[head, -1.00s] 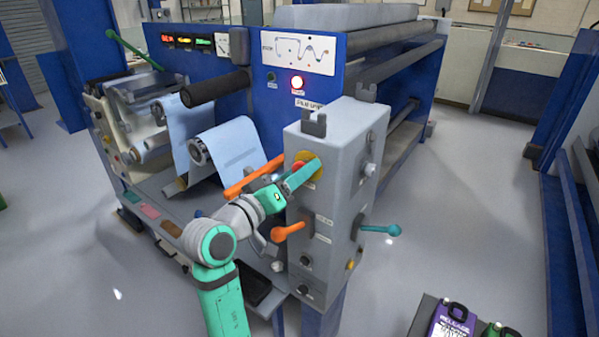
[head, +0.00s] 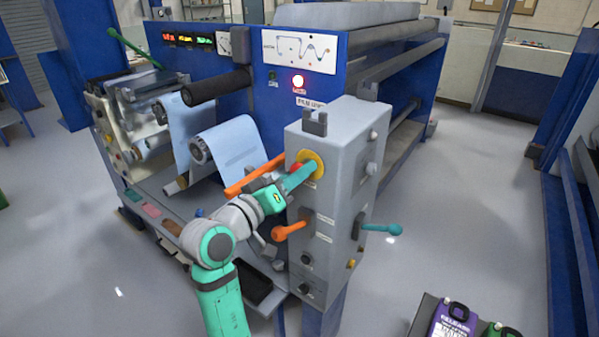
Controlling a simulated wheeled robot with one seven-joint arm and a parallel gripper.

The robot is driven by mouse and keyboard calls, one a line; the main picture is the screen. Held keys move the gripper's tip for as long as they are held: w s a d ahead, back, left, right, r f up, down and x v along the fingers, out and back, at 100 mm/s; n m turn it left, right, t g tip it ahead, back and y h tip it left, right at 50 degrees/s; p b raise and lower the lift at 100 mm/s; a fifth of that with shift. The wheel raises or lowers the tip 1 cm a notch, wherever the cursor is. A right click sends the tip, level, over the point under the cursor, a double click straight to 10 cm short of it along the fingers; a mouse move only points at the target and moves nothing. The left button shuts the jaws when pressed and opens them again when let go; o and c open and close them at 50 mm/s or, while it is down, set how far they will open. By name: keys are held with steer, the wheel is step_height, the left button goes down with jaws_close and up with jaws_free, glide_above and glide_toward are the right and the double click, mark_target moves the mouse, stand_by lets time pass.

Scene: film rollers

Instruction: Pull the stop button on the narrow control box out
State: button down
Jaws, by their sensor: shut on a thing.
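The narrow control box (head: 335,190) is a tall grey box at the front corner of the blue machine. Its stop button (head: 296,167) is red on a yellow round plate (head: 318,164), high on the box's front face. My gripper (head: 298,176) is at the button, its green fingers shut on it. The fingers hide much of the red cap. The arm reaches up to it from the lower left.
An orange lever (head: 288,231) sticks out below the button and a teal lever (head: 380,230) on the right side. An orange bar (head: 252,176) lies just left of my gripper. Free floor (head: 450,220) shows at right.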

steer(key=shift+s+a, duration=0.1)
steer(key=shift+a, duration=0.05)
steer(key=c, duration=1.2)
jaws_free()
steer(key=shift+o, duration=0.2)
steer(key=shift+s+a, duration=0.1)
steer(key=v, duration=1)
steer(key=shift+s+a, duration=0.15)
steer(key=shift+s, duration=0.15)
